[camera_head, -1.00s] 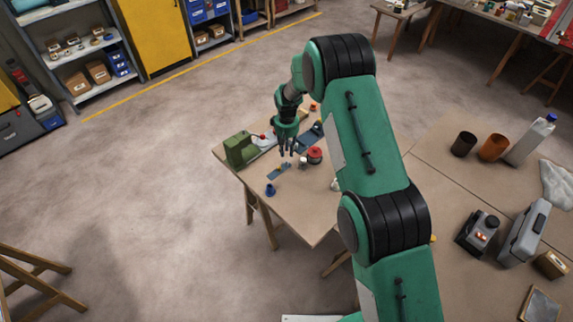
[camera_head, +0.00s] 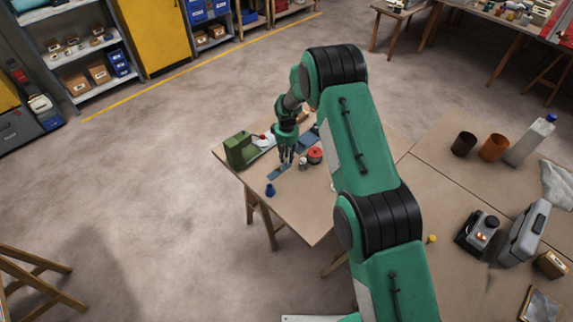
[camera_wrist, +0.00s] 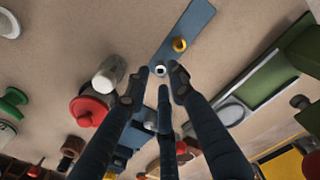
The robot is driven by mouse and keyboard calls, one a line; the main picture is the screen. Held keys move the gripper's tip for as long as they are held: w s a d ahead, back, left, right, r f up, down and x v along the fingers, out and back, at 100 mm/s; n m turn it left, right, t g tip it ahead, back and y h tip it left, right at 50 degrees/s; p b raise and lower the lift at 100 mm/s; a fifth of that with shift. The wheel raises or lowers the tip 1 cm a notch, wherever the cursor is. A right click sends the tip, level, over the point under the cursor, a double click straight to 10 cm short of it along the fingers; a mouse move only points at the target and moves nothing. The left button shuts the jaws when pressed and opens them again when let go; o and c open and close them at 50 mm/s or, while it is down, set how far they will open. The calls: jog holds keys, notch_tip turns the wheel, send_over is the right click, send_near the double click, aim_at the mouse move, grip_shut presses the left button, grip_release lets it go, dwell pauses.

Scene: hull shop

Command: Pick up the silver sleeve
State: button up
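A small silver sleeve (camera_wrist: 160,71), a ring with a dark hole, is on a blue strip (camera_wrist: 191,29) on the table in the wrist view. A yellow ring (camera_wrist: 180,45) is on the same strip, close by. My gripper (camera_wrist: 162,82) has its fingers spread, with the fingertips around the line to the sleeve and nothing visible between them. Contact with the sleeve cannot be made out. In the head view my gripper (camera_head: 285,162) points down just over the blue strip (camera_head: 278,173), and the sleeve is too small to tell.
A red-lidded pot (camera_head: 315,155) and a small white cylinder (camera_wrist: 108,74) are close beside the gripper. A green machine (camera_head: 240,150) stands at the table's left, and a blue piece (camera_head: 270,190) stands toward the front. The table front (camera_head: 310,215) is clear.

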aim_at(287, 163)
jog(key=shift+f, duration=1.6)
grip_shut()
